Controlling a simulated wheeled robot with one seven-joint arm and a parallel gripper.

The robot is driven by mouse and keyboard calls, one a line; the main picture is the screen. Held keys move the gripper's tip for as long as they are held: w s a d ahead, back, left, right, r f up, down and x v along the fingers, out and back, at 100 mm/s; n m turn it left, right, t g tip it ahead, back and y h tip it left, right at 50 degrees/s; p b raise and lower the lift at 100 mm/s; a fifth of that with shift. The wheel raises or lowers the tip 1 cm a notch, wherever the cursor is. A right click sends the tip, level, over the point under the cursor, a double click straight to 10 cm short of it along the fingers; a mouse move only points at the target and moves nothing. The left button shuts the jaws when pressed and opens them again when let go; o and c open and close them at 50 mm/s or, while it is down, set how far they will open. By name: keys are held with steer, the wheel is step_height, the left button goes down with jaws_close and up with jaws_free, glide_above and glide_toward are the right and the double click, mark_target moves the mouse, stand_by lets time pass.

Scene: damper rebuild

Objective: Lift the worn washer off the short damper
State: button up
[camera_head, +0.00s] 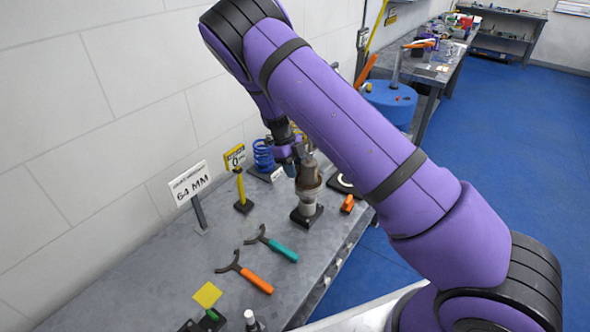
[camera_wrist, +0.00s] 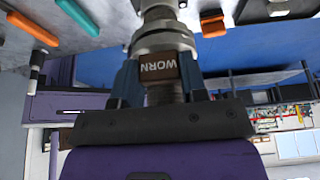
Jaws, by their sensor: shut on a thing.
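The short damper (camera_head: 309,188) stands upright in a black base on the grey bench, brownish above and pale below. It also shows in the wrist view (camera_wrist: 162,38), close to my fingers. My gripper (camera_head: 296,152) is at the top of the damper, partly hidden by my arm. In the wrist view, my gripper (camera_wrist: 160,82) is shut on the worn washer (camera_wrist: 158,66), a dark brown piece marked WORN. A threaded rod shows between the fingers beyond it. The washer's seat is mostly hidden, so I cannot tell whether it still touches the damper.
A blue spring (camera_head: 263,155) stands behind my gripper near the wall. A yellow post (camera_head: 240,187), a 64 MM sign (camera_head: 190,183), a teal-handled wrench (camera_head: 284,251) and an orange-handled wrench (camera_head: 256,280) are left of the damper. An orange block (camera_head: 347,204) sits to its right.

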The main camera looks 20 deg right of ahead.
steer(key=shift+r, duration=1.05)
steer(key=shift+r, duration=0.15)
steer(key=shift+r, duration=1.35)
steer(key=shift+r, duration=0.2)
steer(key=shift+r, duration=1.25)
steer(key=shift+r, duration=0.15)
steer(key=shift+r, duration=1.4)
steer(key=shift+r, duration=1.5)
